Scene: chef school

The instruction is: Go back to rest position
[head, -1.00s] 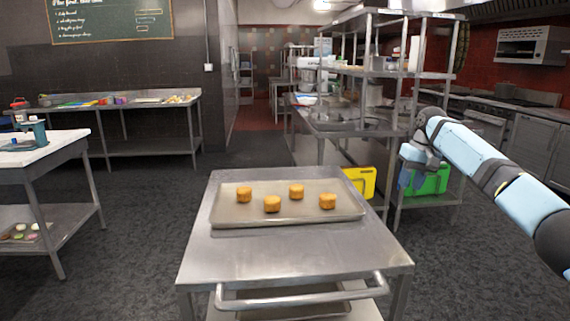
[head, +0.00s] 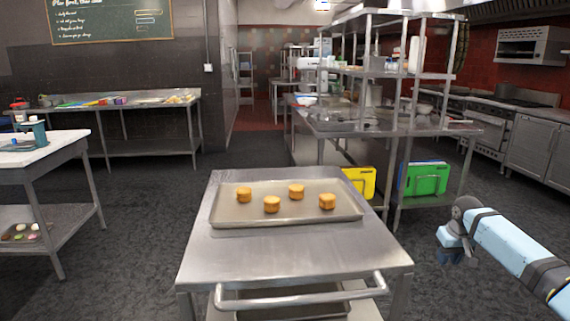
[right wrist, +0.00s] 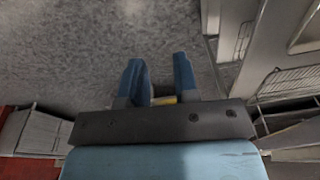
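My right gripper (head: 449,258) is low on the right side of the head view, to the right of the steel cart and apart from it. In the right wrist view, the right gripper's two blue fingers (right wrist: 160,80) stand apart with a gap between them, and nothing is held. Grey floor shows beyond them. My left gripper is not in the head view.
A steel cart (head: 300,250) stands in front, bearing a tray (head: 240,212) with several small round orange-brown pastries (head: 272,204). A rack behind holds yellow (head: 360,182) and green (head: 427,178) boards. A white-topped table (head: 45,146) stands left. Floor right of the cart is open.

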